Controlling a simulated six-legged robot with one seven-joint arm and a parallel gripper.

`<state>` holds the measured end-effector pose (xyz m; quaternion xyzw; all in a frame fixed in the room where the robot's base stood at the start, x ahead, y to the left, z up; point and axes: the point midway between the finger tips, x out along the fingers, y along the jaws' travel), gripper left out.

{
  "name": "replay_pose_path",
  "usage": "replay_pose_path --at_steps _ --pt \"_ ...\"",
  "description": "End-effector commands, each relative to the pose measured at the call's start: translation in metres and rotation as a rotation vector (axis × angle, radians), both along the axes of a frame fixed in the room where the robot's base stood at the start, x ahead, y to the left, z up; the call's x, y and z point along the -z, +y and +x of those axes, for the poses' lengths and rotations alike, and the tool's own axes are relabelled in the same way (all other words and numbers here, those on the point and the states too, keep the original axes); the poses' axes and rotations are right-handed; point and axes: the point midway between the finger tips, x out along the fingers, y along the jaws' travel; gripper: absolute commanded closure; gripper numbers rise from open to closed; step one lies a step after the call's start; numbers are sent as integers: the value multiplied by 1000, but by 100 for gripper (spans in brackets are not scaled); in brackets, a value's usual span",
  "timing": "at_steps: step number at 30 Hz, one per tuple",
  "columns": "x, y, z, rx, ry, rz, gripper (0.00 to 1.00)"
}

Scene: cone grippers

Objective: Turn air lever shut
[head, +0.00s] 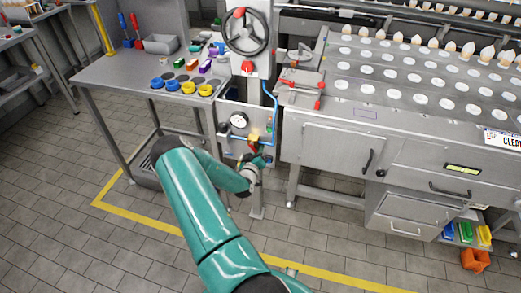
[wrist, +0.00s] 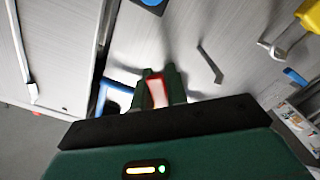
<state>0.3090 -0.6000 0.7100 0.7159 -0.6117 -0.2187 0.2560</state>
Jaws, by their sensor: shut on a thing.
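In the head view my gripper (head: 262,160) is at the front of the grey panel, low on the white column, below a round gauge (head: 239,120). In the wrist view its two dark green fingers (wrist: 159,84) are closed on a small red-edged, pale piece, the air lever (wrist: 157,92). A bit of red (head: 253,149) shows just above the gripper in the head view, next to a yellow part (head: 254,137). The fingers hide most of the lever, so I cannot tell its angle.
A blue hose (head: 274,105) runs down the panel's right side. A handwheel (head: 246,32) sits above. A steel table (head: 120,72) with yellow and blue rings stands left. A steel machine with cones and a cabinet door (head: 335,148) stands right. Tiled floor in front is clear.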

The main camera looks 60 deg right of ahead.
Motion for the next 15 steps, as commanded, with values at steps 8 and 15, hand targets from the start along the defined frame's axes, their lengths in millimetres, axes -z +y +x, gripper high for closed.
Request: replay_pose_path --at_steps 8,15 --pt "7 2 10 0 -258 43 100" --pt "10 4 18 1 -463 75 100"
